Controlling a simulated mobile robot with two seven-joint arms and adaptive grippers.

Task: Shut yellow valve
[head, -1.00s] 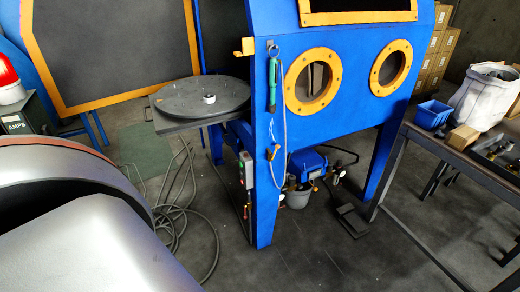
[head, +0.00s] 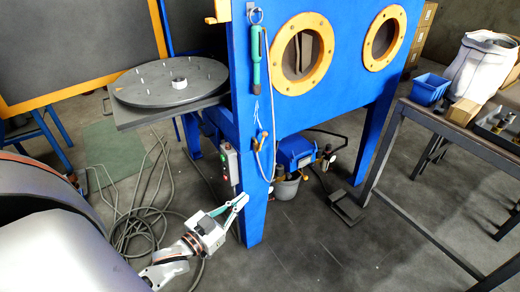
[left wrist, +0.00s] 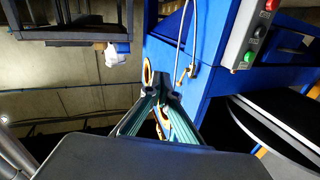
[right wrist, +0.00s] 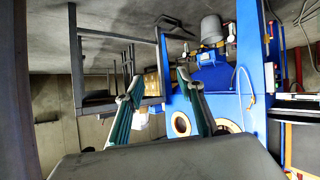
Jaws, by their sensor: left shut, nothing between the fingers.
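A small yellow valve (head: 264,138) is on the front of the blue cabinet's near leg, with a thin hose running from it. It also seems to show in the left wrist view (left wrist: 182,76), just beyond the fingers; its handle position is too small to tell. My left gripper (head: 242,202) is shut and empty, low beside the blue leg and below the valve. Whether it touches the leg is unclear. My right gripper (right wrist: 160,84) is out of the head view; in its wrist view the fingers are apart with nothing between them.
The blue cabinet (head: 345,100) has two round yellow ports. A grey control box (head: 229,165) is on the leg, and a turntable (head: 165,84) juts out left. Cables (head: 140,220) lie on the floor. A metal table (head: 455,130) stands right; floor between is mostly clear.

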